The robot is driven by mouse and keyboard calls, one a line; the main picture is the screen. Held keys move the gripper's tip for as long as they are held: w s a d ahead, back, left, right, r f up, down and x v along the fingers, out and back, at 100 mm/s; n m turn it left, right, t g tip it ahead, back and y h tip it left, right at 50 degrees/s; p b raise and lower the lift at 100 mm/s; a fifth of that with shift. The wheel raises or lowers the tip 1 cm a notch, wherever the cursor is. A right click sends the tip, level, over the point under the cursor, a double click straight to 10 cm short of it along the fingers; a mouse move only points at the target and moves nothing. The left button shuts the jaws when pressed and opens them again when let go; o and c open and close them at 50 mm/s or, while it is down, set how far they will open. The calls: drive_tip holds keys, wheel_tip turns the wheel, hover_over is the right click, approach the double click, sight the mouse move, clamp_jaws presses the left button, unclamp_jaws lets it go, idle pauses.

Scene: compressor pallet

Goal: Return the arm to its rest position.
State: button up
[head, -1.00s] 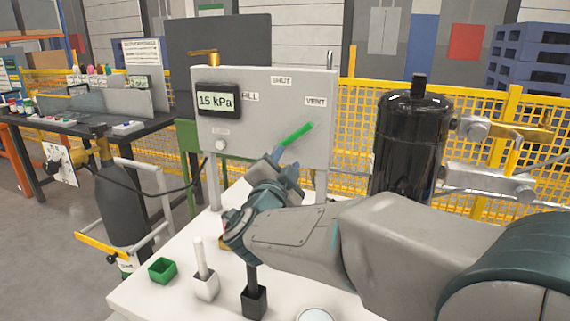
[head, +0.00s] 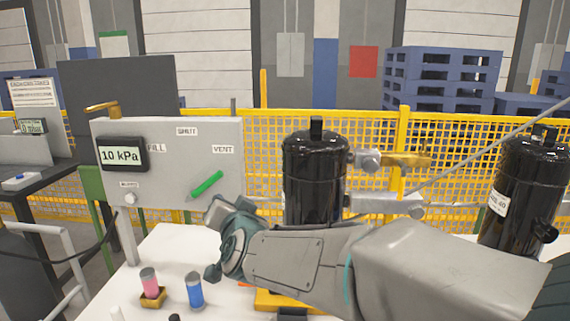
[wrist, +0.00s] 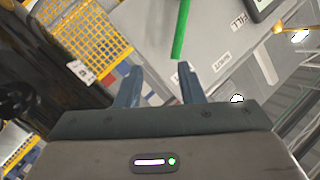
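My gripper (wrist: 159,78) is open and empty in the wrist view, its two blue-grey fingers well apart. In the head view my gripper (head: 218,212) is low in front of the grey panel (head: 170,190), just below and right of the green handle (head: 207,184); its fingers are partly hidden by my wrist. The green handle slants up towards the VENT label. In the wrist view the handle (wrist: 181,30) lies beyond the fingertips, not between them. My arm reaches in from the lower right, bent above the white table. The panel's display (head: 121,155) reads 10 kPa.
A black cylinder (head: 313,175) stands behind my forearm, with a second black tank (head: 520,195) at the right. A pink cylinder (head: 149,281) and a blue cylinder (head: 195,290) stand on the white table (head: 170,248). A yellow fence (head: 440,150) runs behind.

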drive_tip(key=s+d+f+n+g+h+p, duration=0.1)
drive_tip(key=s+d+g+p, duration=0.4)
drive_tip(key=s+d, duration=0.6)
drive_tip(key=s+d+f+n+g+h+p, duration=0.1)
drive_tip(key=s+d+f+g+h+p, duration=0.3)
drive_tip(key=s+d, duration=0.8)
drive_tip(key=d+g+p, duration=0.2)
drive_tip(key=d+g, duration=0.1)
drive_tip(key=shift+d+n+g+h, duration=0.3)
drive_tip(key=shift+d+n, duration=0.1)
drive_tip(key=shift+w, duration=0.1)
idle(4.9)
